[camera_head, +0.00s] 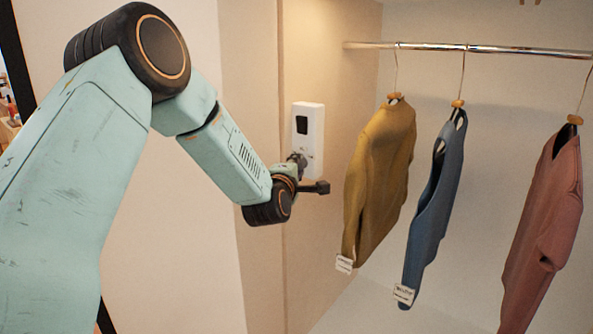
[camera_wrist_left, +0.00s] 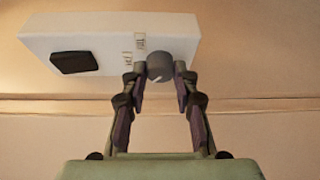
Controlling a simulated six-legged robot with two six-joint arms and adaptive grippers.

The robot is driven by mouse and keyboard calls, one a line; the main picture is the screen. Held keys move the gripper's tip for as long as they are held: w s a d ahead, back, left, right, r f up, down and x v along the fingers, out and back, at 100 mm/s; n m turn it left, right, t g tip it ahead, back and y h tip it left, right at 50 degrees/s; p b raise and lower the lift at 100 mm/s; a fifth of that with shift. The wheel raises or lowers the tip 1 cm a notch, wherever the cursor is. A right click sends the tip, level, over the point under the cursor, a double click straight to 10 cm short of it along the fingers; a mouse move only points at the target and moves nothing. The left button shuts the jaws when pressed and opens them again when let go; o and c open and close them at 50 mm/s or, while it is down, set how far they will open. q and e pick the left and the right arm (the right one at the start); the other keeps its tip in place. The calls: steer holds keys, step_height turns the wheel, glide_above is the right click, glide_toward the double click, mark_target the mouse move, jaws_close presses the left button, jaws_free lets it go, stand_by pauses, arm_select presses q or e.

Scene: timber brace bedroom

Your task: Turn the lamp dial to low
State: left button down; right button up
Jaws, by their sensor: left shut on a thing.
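A white wall box (camera_head: 308,122) with a dark rectangular window is mounted on the beige wall; it also fills the top of the left wrist view (camera_wrist_left: 105,38). The grey round lamp dial (camera_wrist_left: 160,66) sits at its right end in the wrist view, with small printed labels (camera_wrist_left: 139,42) beside it. A light line shows on the dial's lower right edge. My left gripper (camera_wrist_left: 161,80) is shut on the dial, one finger on each side. In the head view the left gripper (camera_head: 299,160) is at the box's lower part and largely hides the dial. My right gripper is not in view.
A metal rail (camera_head: 500,49) carries a yellow top (camera_head: 380,175), a blue garment (camera_head: 437,205) and a pink top (camera_head: 545,225) on hangers. The yellow top hangs close to the right of my gripper. A wall edge stands left of the box.

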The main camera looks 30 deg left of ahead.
arm_select(q)
steer(key=shift+r+n, duration=0.15)
steer(key=shift+n, duration=0.25)
stand_by(0.3)
steer(key=c, duration=1.3)
jaws_free()
steer(key=v, duration=1.2)
steer(key=shift+r, duration=0.15)
steer(key=shift+a, duration=0.1)
